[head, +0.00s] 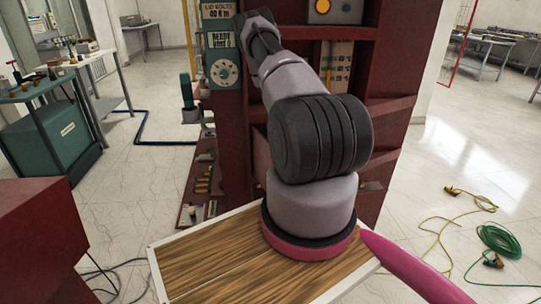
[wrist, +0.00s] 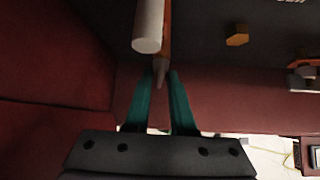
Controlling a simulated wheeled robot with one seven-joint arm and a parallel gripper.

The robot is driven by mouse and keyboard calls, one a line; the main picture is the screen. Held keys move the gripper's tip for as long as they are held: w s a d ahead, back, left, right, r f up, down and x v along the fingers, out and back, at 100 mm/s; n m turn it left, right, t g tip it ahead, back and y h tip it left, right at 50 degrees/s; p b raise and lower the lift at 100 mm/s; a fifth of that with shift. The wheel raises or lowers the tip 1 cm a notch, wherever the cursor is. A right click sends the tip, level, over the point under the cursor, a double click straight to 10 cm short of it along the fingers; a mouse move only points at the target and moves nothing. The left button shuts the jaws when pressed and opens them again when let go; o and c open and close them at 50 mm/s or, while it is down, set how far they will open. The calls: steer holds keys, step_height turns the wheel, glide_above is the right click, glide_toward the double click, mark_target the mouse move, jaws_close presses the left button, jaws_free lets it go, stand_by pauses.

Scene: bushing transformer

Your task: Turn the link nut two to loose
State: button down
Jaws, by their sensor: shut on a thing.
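In the wrist view, my gripper (wrist: 162,72) points up the picture with its two teal fingers close together. Its fingertips are shut on a small grey-tipped piece (wrist: 160,75) with an orange strip above it, beside a white cylinder (wrist: 148,28). I cannot tell for sure whether this piece is link nut two. A separate orange, nut-like block (wrist: 236,36) sits on the dark surface to the right, apart from the fingers. In the head view my arm reaches into the dark red cabinet (head: 385,125), and the gripper is hidden.
Dark red walls stand close at the left and behind the fingers in the wrist view. A small part (wrist: 305,73) juts out at the right. In the head view, a teal cart (head: 55,130) stands at the left, and a green cable coil (head: 500,240) lies on the floor at the right.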

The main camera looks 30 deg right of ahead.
steer(key=c, duration=1)
jaws_free()
